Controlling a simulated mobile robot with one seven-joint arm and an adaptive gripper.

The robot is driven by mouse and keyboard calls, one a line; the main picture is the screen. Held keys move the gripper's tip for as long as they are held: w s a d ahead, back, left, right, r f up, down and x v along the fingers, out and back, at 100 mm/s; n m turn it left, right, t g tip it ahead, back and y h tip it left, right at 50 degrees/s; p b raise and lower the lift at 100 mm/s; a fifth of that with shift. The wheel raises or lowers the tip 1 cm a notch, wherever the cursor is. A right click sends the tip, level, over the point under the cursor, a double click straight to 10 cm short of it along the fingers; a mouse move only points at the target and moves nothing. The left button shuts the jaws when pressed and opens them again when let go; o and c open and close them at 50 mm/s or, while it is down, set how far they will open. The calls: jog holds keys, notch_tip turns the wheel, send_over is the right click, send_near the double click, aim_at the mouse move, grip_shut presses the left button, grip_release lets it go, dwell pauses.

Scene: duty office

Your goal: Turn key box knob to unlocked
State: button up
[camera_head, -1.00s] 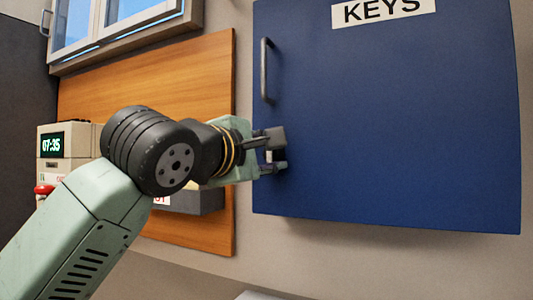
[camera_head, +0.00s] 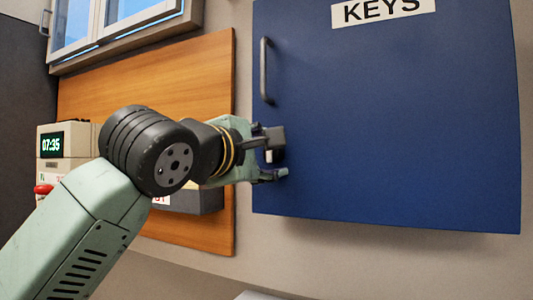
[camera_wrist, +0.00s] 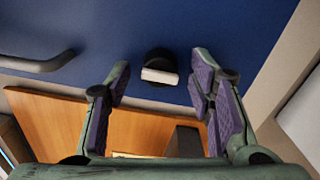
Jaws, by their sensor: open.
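The blue key box (camera_head: 400,130) hangs on the wall with a KEYS label at its top and a dark bar handle (camera_head: 265,70) at its left. Its knob (camera_wrist: 160,68) is a black round piece with a pale grip bar, which lies nearly level across the wrist view. In the head view the knob is mostly hidden by my fingers. My gripper (camera_head: 279,154) is open at the lower left of the door. In the wrist view its purple-padded fingers (camera_wrist: 162,78) stand apart on either side of the knob, with a gap on both sides.
A wooden panel (camera_head: 190,80) is on the wall to the left. A device with a 07:35 display (camera_head: 53,144) and a red part (camera_head: 43,189) stands behind my arm. A dark grey box (camera_head: 208,200) is below my wrist. A window (camera_head: 110,20) is at upper left.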

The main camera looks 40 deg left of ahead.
jog(key=v, duration=0.7)
jog(key=shift+s, duration=0.2)
jog(key=shift+d, duration=0.1)
